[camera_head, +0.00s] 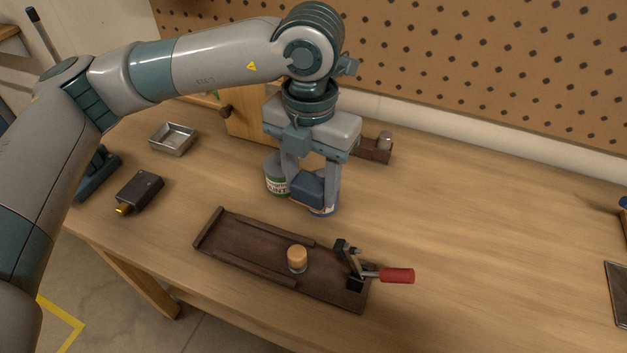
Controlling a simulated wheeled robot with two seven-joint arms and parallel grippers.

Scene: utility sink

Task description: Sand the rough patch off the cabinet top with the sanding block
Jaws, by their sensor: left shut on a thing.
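My left gripper (311,185) points down over the middle of the workbench. It is shut on a dark blue block (308,188), which looks like the sanding block. A small wooden cabinet (245,117) with a round dark knob stands at the back, left of the gripper. My arm and gripper hide much of it, and I cannot make out a rough patch. My right gripper is not in view.
A green-labelled paint can (276,182) stands close to the left finger. Another can (324,211) shows partly below the block. A dark wooden board (260,251) with a red-handled clamp (396,275) lies in front. A metal tray (173,138) sits left. The bench's right side is largely clear.

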